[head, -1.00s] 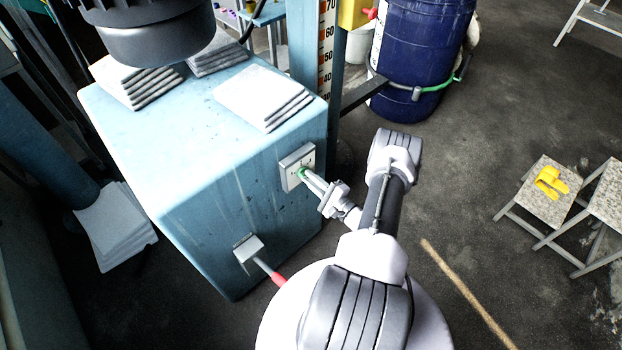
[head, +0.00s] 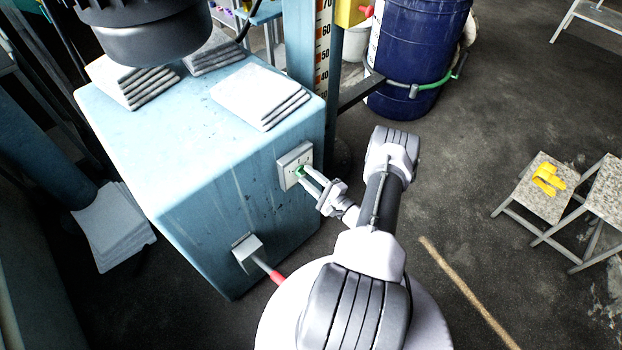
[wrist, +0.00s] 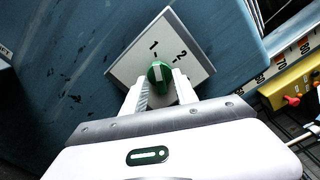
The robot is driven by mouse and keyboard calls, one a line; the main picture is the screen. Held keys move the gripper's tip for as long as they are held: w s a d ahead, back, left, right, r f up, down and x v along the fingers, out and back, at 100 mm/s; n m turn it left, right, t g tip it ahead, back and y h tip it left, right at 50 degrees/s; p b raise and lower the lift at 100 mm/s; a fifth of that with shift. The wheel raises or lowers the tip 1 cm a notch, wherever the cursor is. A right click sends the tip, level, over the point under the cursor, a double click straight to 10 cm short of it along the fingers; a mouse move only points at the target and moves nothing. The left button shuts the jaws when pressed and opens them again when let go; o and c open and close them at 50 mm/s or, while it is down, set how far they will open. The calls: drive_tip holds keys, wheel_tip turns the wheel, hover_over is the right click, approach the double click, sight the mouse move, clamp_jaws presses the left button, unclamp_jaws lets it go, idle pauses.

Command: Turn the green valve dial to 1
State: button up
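The green valve dial (wrist: 160,73) sits on a pale square plate (wrist: 195,62) marked 1 and 2. In the wrist view its light stripe points roughly toward the 1. In the head view the dial (head: 300,171) shows on the side of the blue machine body (head: 225,215). My gripper (wrist: 160,82) is at the dial, one finger on each side of it. The fingers look spread, with small gaps beside the dial, so it seems not clamped. The dial's lower part is hidden between the fingers.
A lever with a red grip (head: 276,277) sticks out below the plate. Folded cloth-like stacks (head: 260,95) lie on the machine top. A blue drum (head: 418,55) stands behind, and stools (head: 545,190) stand at the right. The floor between is open.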

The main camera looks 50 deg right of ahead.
drive_tip(key=s+a+p, duration=0.2)
drive_tip(key=s+p, duration=0.1)
drive_tip(key=s, duration=1.4)
drive_tip(key=shift+s, duration=0.15)
